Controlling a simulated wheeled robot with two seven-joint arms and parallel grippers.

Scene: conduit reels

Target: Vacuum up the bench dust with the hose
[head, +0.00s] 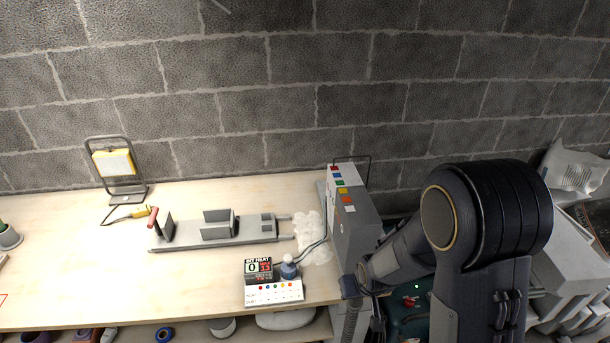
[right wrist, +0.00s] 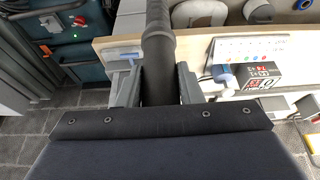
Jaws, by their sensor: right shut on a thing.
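A patch of white dust (head: 314,248) lies on the wooden bench (head: 190,290), beside the tall grey box near the bench's right end. My right gripper (right wrist: 158,85) is shut around a dark hose (right wrist: 159,50), which stands between its two fingers in the right wrist view. In the head view a ribbed length of the hose (head: 350,322) hangs at the bench's right front corner, below my right arm. The hose is apart from the dust, to its right and nearer me. The hose's open end cannot be made out. My left gripper is in neither view.
The tall grey box (head: 358,222) with coloured squares stands right of the dust. A blue bottle (head: 289,268), a digit display (head: 258,267) and a white button panel (head: 273,293) stand in front. A grey clamp fixture (head: 215,235) lies left. A teal machine (right wrist: 75,35) stands beside the bench.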

